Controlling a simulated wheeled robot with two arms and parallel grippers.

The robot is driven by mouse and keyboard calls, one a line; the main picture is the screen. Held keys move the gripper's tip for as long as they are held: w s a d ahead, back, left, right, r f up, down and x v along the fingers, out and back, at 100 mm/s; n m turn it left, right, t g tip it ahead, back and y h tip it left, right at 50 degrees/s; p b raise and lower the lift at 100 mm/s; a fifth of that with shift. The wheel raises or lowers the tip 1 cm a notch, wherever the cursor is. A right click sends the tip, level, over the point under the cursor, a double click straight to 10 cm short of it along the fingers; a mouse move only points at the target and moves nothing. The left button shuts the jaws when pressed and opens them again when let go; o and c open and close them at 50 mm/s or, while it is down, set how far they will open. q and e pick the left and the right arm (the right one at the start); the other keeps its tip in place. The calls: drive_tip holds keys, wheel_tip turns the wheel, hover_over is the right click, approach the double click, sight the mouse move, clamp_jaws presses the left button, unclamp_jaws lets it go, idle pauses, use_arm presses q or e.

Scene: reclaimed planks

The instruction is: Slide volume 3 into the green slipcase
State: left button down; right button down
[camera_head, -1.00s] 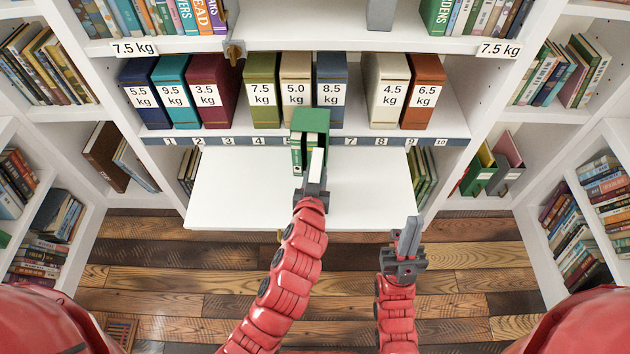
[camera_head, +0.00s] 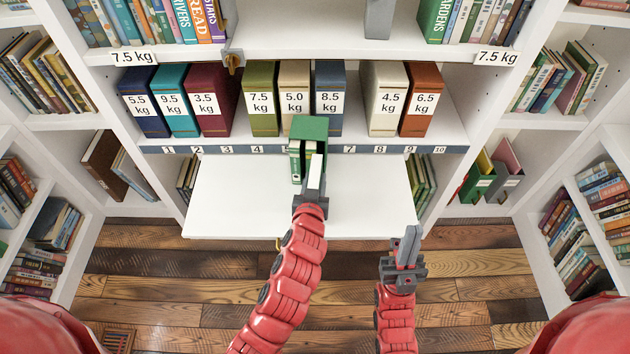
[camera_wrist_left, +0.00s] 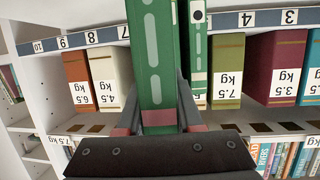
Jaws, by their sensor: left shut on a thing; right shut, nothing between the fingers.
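The green slipcase (camera_head: 310,128) stands upright on the white pull-out board, its opening facing me. A slim green volume (camera_head: 295,163) sits in its left side; its spine also shows in the left wrist view (camera_wrist_left: 196,60). My left gripper (camera_head: 314,190) is shut on a thicker green volume (camera_wrist_left: 152,60), whose pale edge (camera_head: 316,172) faces up in the head view. The held volume is upright at the slipcase's opening beside the slim one and sticks out further towards me. How deep it sits inside is hidden. My right gripper (camera_head: 410,247) is shut and empty, in front of the board's right end.
The white board (camera_head: 240,200) is bare left and right of the slipcase. Behind it, a numbered rail (camera_head: 230,149) edges a shelf of weight-labelled volumes, such as the olive one (camera_head: 261,95) and the blue one (camera_head: 330,95). An upper shelf (camera_head: 300,40) overhangs these.

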use_arm(q)
drive_tip(key=shift+b, duration=0.45)
idle(1.0)
drive_tip(key=shift+w+d, duration=0.15)
drive_tip(key=shift+w, duration=1)
drive_tip(key=shift+s, duration=0.15)
drive_tip(key=shift+s+b, duration=0.1)
drive_tip(key=shift+b, duration=0.2)
drive_tip(key=shift+s, duration=0.15)
idle(0.5)
drive_tip(key=shift+d+f+y+b, duration=0.15)
drive_tip(key=shift+y+b, duration=0.25)
drive_tip(key=shift+b, duration=1.05)
drive_tip(key=shift+d+n+y+b, duration=0.1)
drive_tip(key=shift+n+y+b, duration=0.4)
drive_tip(key=shift+b, duration=0.65)
drive_tip(key=shift+r, duration=0.2)
